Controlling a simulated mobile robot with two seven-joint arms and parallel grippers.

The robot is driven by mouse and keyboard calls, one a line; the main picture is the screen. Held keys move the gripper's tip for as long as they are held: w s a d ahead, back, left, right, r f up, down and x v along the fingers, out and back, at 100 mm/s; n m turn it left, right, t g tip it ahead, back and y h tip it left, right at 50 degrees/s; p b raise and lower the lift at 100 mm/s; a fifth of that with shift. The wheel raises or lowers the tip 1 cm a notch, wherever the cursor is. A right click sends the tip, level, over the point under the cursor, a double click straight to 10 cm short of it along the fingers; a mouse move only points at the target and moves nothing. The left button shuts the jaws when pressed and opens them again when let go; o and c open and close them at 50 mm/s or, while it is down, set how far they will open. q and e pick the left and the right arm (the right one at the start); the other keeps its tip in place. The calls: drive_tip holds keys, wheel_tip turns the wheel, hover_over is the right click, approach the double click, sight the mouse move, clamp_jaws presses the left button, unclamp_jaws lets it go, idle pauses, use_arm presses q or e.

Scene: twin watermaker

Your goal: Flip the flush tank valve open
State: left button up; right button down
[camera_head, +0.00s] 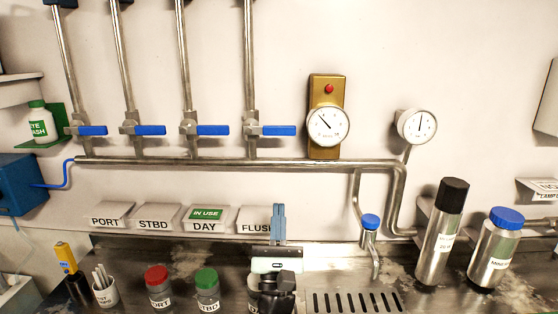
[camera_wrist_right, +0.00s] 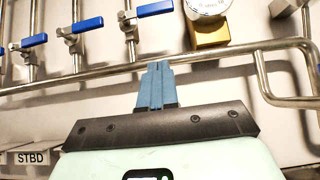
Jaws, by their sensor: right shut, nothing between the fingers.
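The flush tank valve is the rightmost of the wall valves, above the FLUSH label (camera_head: 254,227). Its blue lever (camera_head: 278,130) lies horizontal, pointing right, across the vertical pipe. In the right wrist view the lever (camera_wrist_right: 155,8) is at the top edge. My right gripper (camera_head: 279,207) is shut and empty, its blue fingers pointing up. It is in front of the FLUSH label, covering its right part, below the horizontal pipe and the lever, and touches neither lever nor valve. The fingers (camera_wrist_right: 158,64) also show in the right wrist view. My left gripper is not in view.
Other blue levers, such as the DAY one (camera_head: 212,130), are also horizontal. A horizontal manifold pipe (camera_head: 220,162) runs below them. A brass-backed gauge (camera_head: 327,126) is right of the flush valve. Bottles and a blue-topped tap (camera_head: 370,222) stand on the counter.

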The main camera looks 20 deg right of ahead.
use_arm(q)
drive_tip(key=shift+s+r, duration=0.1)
use_arm(e)
drive_tip(key=shift+s+r, duration=0.1)
drive_tip(key=shift+r, duration=0.05)
drive_tip(key=p, duration=0.3)
approach(270, 130)
drive_tip(key=w+d+f, duration=0.1)
drive_tip(key=w+d, duration=0.3)
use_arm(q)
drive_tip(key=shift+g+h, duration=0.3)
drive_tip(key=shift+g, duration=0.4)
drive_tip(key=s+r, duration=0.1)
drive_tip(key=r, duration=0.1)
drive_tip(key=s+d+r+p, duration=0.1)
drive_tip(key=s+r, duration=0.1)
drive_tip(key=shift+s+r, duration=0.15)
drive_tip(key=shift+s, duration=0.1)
use_arm(e)
wheel_tip(270, 130, up, 4)
drive_tip(key=shift+d+f, duration=0.15)
drive_tip(key=shift+f, duration=0.05)
